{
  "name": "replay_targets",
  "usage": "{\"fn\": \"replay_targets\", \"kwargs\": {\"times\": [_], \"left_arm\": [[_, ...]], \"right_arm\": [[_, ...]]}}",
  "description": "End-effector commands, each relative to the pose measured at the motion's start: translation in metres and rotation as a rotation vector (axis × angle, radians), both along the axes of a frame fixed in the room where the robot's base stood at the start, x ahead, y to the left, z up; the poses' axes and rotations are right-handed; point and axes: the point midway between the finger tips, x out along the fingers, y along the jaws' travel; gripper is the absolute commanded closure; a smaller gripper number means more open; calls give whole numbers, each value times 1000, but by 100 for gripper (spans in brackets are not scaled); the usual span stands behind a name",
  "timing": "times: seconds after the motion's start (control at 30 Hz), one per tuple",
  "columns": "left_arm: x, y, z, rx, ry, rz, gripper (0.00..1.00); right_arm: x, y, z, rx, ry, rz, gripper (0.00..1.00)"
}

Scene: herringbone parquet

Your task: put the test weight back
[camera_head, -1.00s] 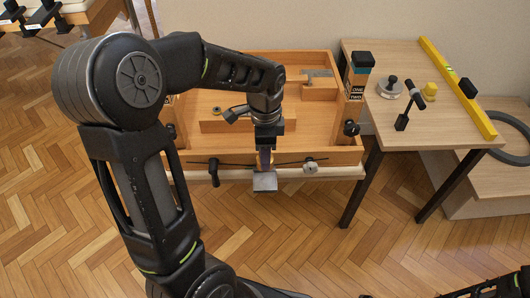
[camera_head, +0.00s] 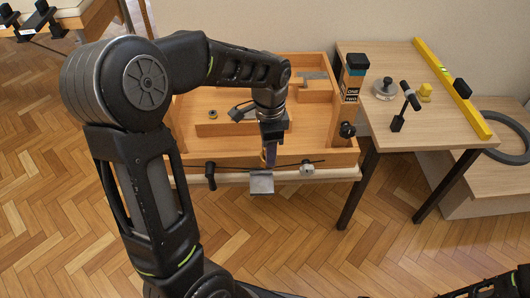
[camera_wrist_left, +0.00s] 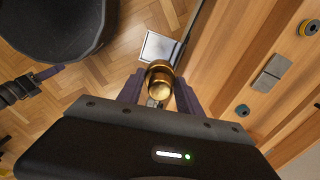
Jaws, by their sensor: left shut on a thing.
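The test weight appears to be a brass cylinder (camera_wrist_left: 159,80), seen in the left wrist view between the purple fingers of my left gripper (camera_wrist_left: 160,100). The gripper is shut on it. In the head view my left gripper (camera_head: 269,155) points down over the front edge of the wooden tray (camera_head: 235,152), and the weight is hidden there. A grey square metal plate (camera_head: 262,186) juts out from the tray's front edge, just below and in front of the fingers. It also shows beyond the weight in the left wrist view (camera_wrist_left: 153,45). My right gripper cannot be made out.
A side table (camera_head: 376,62) at the right bears a silver knobbed weight (camera_head: 384,90), a black-handled tool (camera_head: 410,100), a yellow piece (camera_head: 426,91) and a yellow level (camera_head: 450,85). A black knob (camera_head: 210,170) and a pale knob (camera_head: 307,169) stand at the tray's front. Floor in front is clear.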

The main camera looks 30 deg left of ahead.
Motion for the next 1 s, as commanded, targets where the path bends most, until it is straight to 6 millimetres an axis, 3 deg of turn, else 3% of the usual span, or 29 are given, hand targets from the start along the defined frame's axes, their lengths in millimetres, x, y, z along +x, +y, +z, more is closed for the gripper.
{"fn": "replay_targets", "kwargs": {"times": [0.2,0.4,0.6,1.0], "left_arm": [[58,-44,41,6,-9,339,100],[95,-94,78,-1,-8,665,100],[104,-115,92,-5,-4,796,100],[104,-115,92,-6,-3,799,100]], "right_arm": [[0,0,0,0,0,0,58],[0,0,0,0,0,0,58],[0,0,0,0,0,0,58],[0,0,0,0,0,0,64]]}}
